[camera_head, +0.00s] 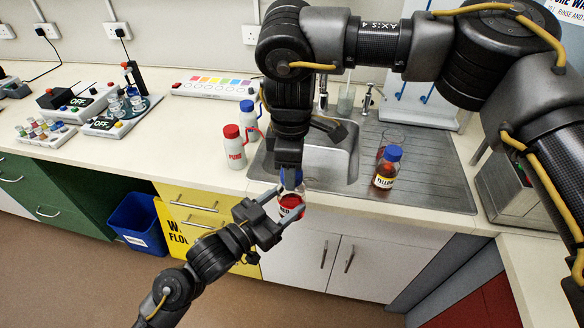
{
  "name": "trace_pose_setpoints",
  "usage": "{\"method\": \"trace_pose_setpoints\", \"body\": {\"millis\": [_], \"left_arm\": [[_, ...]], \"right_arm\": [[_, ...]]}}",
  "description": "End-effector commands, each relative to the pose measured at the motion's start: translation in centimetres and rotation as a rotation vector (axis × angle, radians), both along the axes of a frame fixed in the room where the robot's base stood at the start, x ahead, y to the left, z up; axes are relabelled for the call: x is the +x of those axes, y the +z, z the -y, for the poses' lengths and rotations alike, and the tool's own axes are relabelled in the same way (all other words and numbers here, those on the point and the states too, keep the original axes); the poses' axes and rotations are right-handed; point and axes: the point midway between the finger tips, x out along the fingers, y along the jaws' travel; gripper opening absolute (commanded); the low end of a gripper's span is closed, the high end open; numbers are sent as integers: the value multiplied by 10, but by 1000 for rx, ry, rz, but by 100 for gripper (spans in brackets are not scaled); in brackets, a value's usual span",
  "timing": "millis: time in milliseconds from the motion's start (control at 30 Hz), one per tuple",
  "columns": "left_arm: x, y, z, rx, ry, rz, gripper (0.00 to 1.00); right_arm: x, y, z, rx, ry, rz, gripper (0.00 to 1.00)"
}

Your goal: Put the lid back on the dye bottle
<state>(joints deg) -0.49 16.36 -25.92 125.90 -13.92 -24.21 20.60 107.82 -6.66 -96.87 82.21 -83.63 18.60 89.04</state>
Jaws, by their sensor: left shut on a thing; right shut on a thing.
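A small clear dye bottle with red contents (291,202) and a partly hidden label is in front of the counter edge. My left gripper (284,208) comes from below left and is shut around its sides. My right gripper (290,176) points down from above, shut on a blue lid (292,182). The lid is right over the bottle mouth. The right gripper's fingers hide much of the lid, so I cannot tell whether it touches the rim.
A dye bottle labelled yellow with a blue lid (386,169) stands on the sink's drainboard (430,170). A red-capped wash bottle (234,150) and a blue-capped one (248,117) stand left of the sink basin (335,160).

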Motion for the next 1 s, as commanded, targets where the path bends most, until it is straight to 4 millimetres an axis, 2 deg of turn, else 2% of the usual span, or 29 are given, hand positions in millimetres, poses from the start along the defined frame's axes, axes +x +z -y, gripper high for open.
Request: {"method": "trace_pose_setpoints", "body": {"millis": [300, 500, 533, 667, 700, 867, 1000], "left_arm": [[-1, 1, 1, -1, -3, 2, 0], [-1, 1, 1, -1, -3, 2, 0], [-1, 1, 1, -1, -3, 2, 0], [-1, 1, 1, -1, -3, 2, 0], [-1, 1, 1, -1, -3, 2, 0], [-1, 1, 1, -1, -2, 3, 0], [0, 1, 0, -1, -1, 3, 0]], "right_arm": [[1, 0, 0, 3, -824, 2, 14], [1, 0, 1, 3, -1248, 3, 14], [1, 0, 1, 4, -1289, 3, 14], [1, 0, 1, 4, -1276, 3, 14], [1, 0, 1, 4, -1275, 3, 44], [1, 0, 1, 3, -1274, 3, 63], [1, 0, 1, 3, -1273, 3, 63]]}}
